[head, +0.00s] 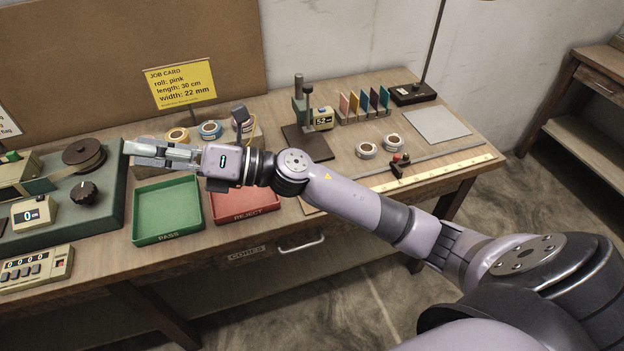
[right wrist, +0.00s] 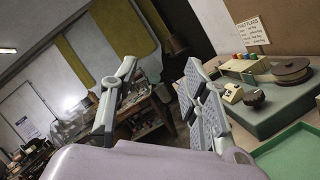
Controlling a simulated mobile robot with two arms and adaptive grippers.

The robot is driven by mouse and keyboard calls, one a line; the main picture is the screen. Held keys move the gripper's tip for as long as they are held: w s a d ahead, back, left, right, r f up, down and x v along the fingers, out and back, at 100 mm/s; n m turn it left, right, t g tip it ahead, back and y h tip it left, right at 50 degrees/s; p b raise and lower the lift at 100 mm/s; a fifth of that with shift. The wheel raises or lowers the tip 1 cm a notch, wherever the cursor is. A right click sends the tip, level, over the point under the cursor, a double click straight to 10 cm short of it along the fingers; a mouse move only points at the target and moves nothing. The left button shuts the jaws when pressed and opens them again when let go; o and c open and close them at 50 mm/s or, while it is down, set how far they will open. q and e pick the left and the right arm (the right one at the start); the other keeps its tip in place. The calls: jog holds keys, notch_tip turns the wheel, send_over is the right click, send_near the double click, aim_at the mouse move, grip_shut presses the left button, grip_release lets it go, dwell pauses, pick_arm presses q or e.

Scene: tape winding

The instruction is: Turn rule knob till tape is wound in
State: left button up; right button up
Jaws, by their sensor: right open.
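The green winding machine (head: 100,215) stands at the left of the bench. On it are a black knob (head: 84,193), a white counter reading 0 cm (head: 34,214) and a dark reel (head: 84,154), with a tan strip of tape running left from the reel. In the right wrist view the knob (right wrist: 254,97) and reel (right wrist: 291,68) show at the right. My right gripper (head: 132,155) is open and empty, pointing left above the back of the green tray, to the right of the reel and apart from the knob. My left gripper is not in view.
A green PASS tray (head: 166,238) and red REJECT tray (head: 244,217) lie right of the machine. Tape rolls (head: 210,130) stand behind my gripper. A keyed counter box (head: 36,267) sits at the front left. A yellow job card (head: 180,84) stands behind. A long rule (head: 434,173) lies at right.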

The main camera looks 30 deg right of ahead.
jog(key=d+f+n+g+h, duration=0.7)
jog(key=f+n+g+h, duration=0.25)
jog(key=n, duration=0.45)
jog(key=d+r+n+h, duration=0.15)
jog(key=d+h, duration=0.85)
jog(key=d, duration=1.3)
jog(key=f+p, duration=0.1)
jog(key=f, duration=0.4)
jog(key=f+p, duration=0.1)
jog(key=f, duration=0.5)
jog(key=f+p, duration=0.1)
jog(key=f, duration=0.5)
jog(key=shift+w+d+f, duration=0.1)
jog(key=shift+w+f, duration=0.05)
jog(key=shift+w, duration=0.2)
grip_shut()
